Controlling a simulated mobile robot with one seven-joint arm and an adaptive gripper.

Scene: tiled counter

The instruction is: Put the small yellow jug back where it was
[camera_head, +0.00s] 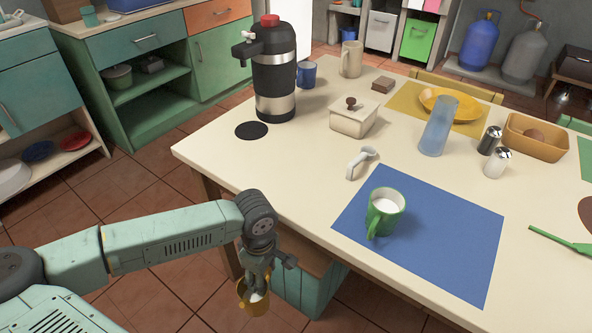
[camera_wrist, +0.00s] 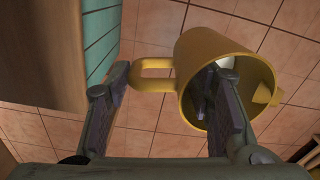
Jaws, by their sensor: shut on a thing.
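The small yellow jug (camera_wrist: 220,50) is in my gripper (camera_wrist: 165,110). In the wrist view one finger is inside the jug's mouth and the other is outside, beyond its handle. Something white shows inside the jug. In the head view the jug (camera_head: 252,300) hangs beneath my gripper (camera_head: 258,280), lower than the tabletop, in front of the table's near left edge. Most of the jug is hidden there by the gripper.
The table (camera_head: 290,165) holds a blue mat (camera_head: 450,250) with a green mug (camera_head: 387,212), a white lidded box (camera_head: 352,120), a black round pad (camera_head: 251,130) and a dispenser (camera_head: 274,75). A teal drawer unit (camera_head: 300,285) stands under the table, close to the jug. The near left tabletop is bare.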

